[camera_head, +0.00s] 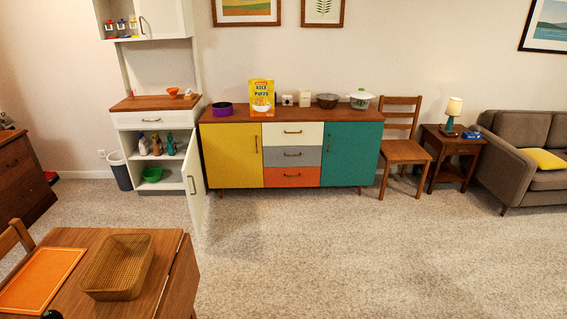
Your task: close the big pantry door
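The white hutch (125,122) stands against the wall at the left, with a wooden counter. Its big lower door (197,178) is swung wide open on the right side and stands out into the room, seen nearly edge-on, with a bar handle (193,185) near its free edge. The open lower cabinet shows several bottles (157,145) on a shelf and a green bowl (152,174) below. A smaller white upper door (162,18) with a handle covers the right part of the top cabinet.
A colorful sideboard (292,115) stands just right of the open door. A grey bin (120,172) is left of the hutch. A wooden table (160,245) with a basket (119,262) and an orange board (40,280) fills the lower left. Carpet at center and right is clear.

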